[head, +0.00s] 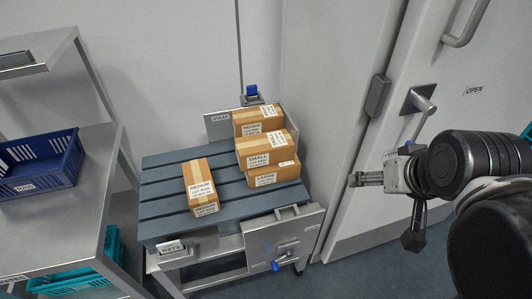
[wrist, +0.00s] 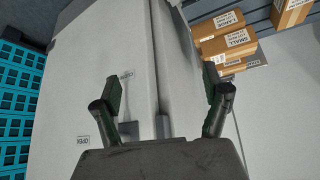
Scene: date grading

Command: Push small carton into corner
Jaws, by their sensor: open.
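The small carton (head: 265,148), brown with a "SMALL" label, sits on top of the carton labelled LARGE (head: 274,175) at the right side of the slatted blue-grey pallet (head: 160,195). My gripper (head: 355,180) is in the air to the right of the pallet, in front of the door, apart from the cartons. In the wrist view its two fingers (wrist: 162,90) are spread with nothing between them.
A medium carton (head: 258,119) stands behind the small one; another medium carton (head: 200,185) lies alone at mid-pallet. Metal plates border the pallet's back (head: 218,124) and front right (head: 288,238). A steel bench with a blue crate (head: 40,164) is at left. The pallet's left part is clear.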

